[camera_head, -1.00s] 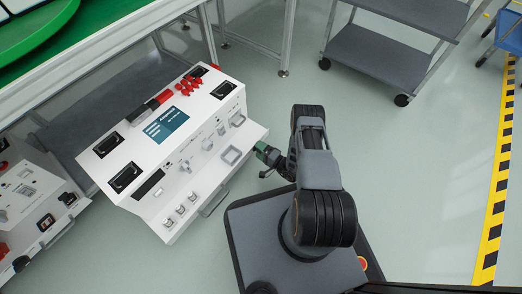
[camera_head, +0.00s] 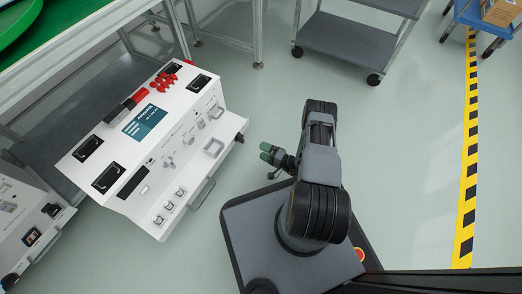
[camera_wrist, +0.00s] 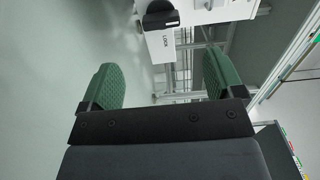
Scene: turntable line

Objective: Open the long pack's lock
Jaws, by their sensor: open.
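The long pack, a white case (camera_head: 150,205) with a teal screen and red fittings on top, sits at left centre in the head view. A black knob (camera_head: 239,137) sticks out at its right end. In the wrist view, the black knob (camera_wrist: 160,16) shows at the top centre beside a white plate (camera_wrist: 163,46) lettered "LOCK". My gripper (camera_head: 267,152) is open and empty, in the air a little to the right of the pack. In the wrist view its green-padded fingers (camera_wrist: 162,78) are wide apart, with the knob beyond them and not touched.
A second white unit (camera_head: 22,225) is at the lower left. A framed bench (camera_head: 100,35) with a green turntable (camera_head: 15,38) stands behind the pack. A grey cart (camera_head: 345,42) is at the top right. Floor between the cart and my base is clear.

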